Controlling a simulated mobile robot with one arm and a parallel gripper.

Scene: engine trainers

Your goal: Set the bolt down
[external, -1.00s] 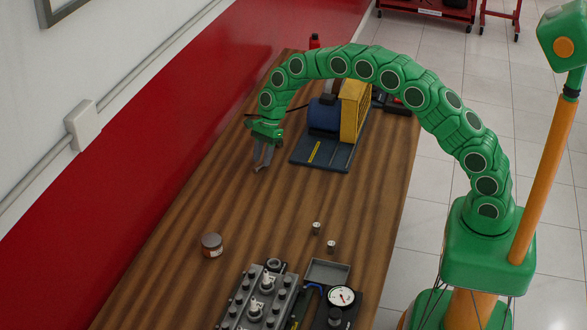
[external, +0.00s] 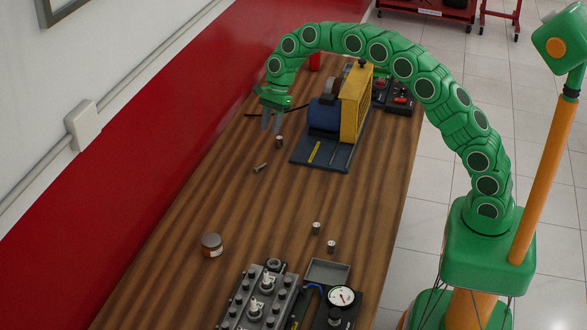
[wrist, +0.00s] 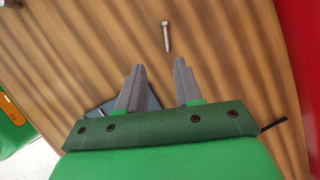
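The bolt (external: 260,168) is a small silver bolt lying on its side on the wooden table (external: 190,215), left of the blue and yellow machine. In the wrist view the bolt (wrist: 166,37) lies on bare wood beyond the fingertips, not touching them. My gripper (external: 272,128) is raised above the table, a little behind the bolt. Its two grey fingers (wrist: 159,64) are apart with nothing between them.
A blue and yellow machine (external: 353,103) stands right of my gripper. Bare wood surrounds the bolt.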

